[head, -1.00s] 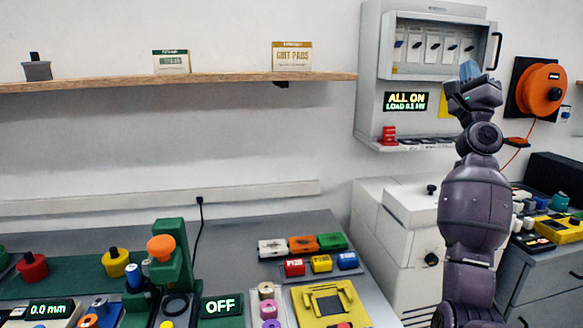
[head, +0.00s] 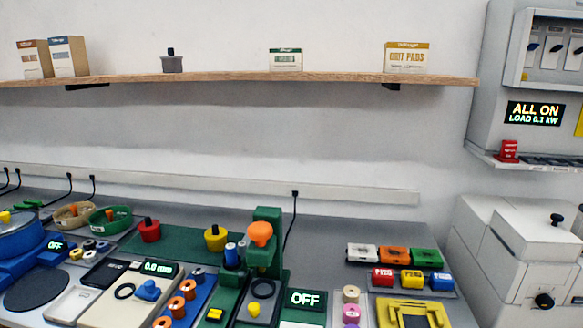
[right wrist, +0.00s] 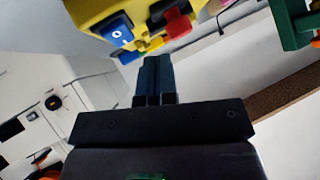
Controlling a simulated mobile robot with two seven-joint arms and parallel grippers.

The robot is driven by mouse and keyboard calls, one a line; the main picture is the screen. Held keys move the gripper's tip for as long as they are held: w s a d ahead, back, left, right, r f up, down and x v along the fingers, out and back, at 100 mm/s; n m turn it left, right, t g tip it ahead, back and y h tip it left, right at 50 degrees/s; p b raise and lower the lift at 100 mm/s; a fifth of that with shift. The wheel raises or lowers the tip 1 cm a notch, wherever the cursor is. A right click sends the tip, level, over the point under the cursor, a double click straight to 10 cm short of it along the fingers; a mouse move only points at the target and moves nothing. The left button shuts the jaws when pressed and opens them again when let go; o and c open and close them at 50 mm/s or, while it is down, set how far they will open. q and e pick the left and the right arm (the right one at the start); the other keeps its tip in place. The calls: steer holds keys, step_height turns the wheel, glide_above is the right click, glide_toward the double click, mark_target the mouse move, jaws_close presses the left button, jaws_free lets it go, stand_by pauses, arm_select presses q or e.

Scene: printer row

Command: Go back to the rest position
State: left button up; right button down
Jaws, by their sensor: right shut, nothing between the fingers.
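My right gripper (right wrist: 157,75) shows in the right wrist view with its dark fingers together and nothing between them. A yellow device (right wrist: 95,12) with a blue and a red part lies just beyond the fingertips in that picture; I cannot tell whether they touch. Neither of my grippers shows in the head view now. The head view shows the bench (head: 330,235) with a green press (head: 266,240) and a yellow fixture (head: 400,312).
A wall shelf (head: 230,78) with several small boxes runs above the bench. An electrical cabinet (head: 500,100) with an "ALL ON" display and white drawer units (head: 500,230) stand at the right. Small coloured blocks (head: 395,254) lie near the bench's right end.

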steer(key=s+a+f+n+g+h, duration=0.1)
steer(key=s+a+f+g, duration=0.15)
steer(key=s, duration=0.45)
steer(key=s+a+f+n+g+h, duration=0.1)
steer(key=s+f+g, duration=0.2)
steer(key=s, duration=0.5)
steer(key=s+a+f+n+g+h, duration=0.1)
steer(key=s+f+g, duration=0.1)
steer(key=s, duration=0.5)
steer(key=w+f+t, duration=0.7)
steer(key=f+t, duration=0.1)
steer(key=f, duration=0.3)
steer(key=shift+w+y, duration=0.25)
steer(key=shift+y, duration=0.05)
steer(key=shift+a, duration=0.1)
